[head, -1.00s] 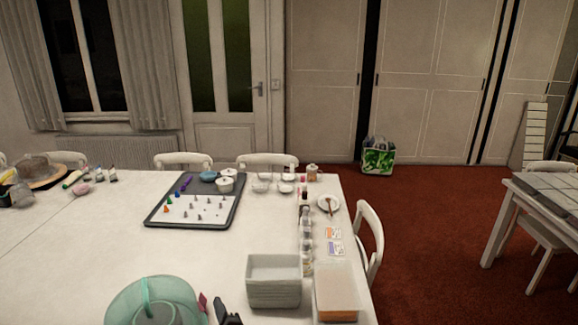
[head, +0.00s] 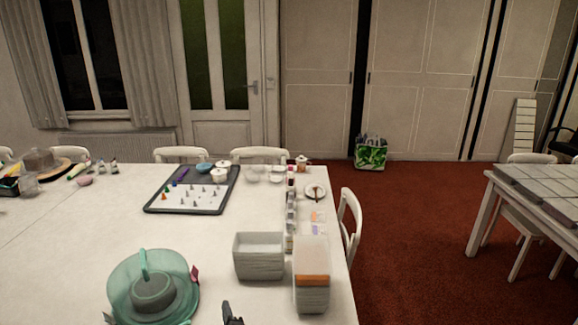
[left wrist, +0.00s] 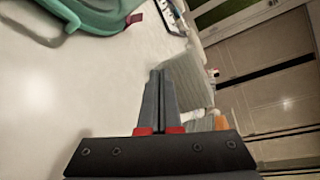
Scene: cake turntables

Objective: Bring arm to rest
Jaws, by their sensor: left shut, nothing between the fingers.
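My left gripper (head: 232,318) shows at the bottom edge of the head view, in front of the white bin. In the left wrist view its dark fingers (left wrist: 162,92) are together with nothing between them. A teal turntable (head: 125,292) with a grey round piece in its middle stands to the left of the gripper, apart from it. Part of the turntable (left wrist: 95,14) also shows at the top left of the left wrist view. My right gripper is not in the frames.
A dark tray (head: 230,193) with piping tips lies farther back. Bottles and jars line the right side. The white table (head: 90,225) is clear at centre left.

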